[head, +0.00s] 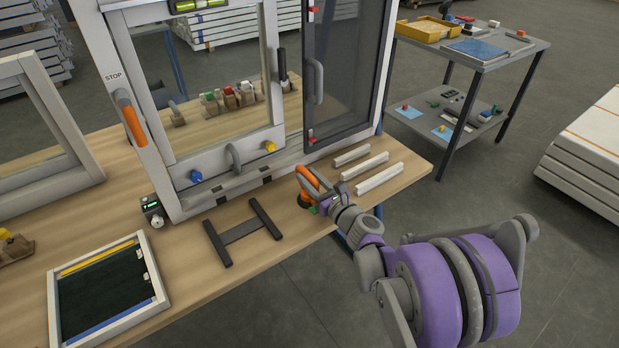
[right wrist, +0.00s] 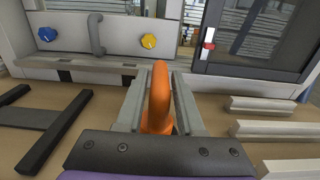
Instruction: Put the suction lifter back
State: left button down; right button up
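The suction lifter (head: 307,179) has an orange handle and a dark base; it is at the table's front edge, just below the cabinet's dark door. My right gripper (head: 322,194) is at the lifter. In the right wrist view its two grey fingers lie close along both sides of the orange handle (right wrist: 158,90) and appear shut on it. The lifter's lower part is mostly hidden, and I cannot tell whether its base touches the table. My left gripper is not in view.
A white-framed cabinet (head: 290,158) stands behind the lifter. A black H-shaped rack (head: 241,232) lies to the left, pale bars (head: 379,179) to the right. A framed dark panel (head: 105,285) lies front left. A grey cart (head: 495,62) stands beyond open floor.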

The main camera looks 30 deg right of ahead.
jog(key=shift+o, duration=1.1)
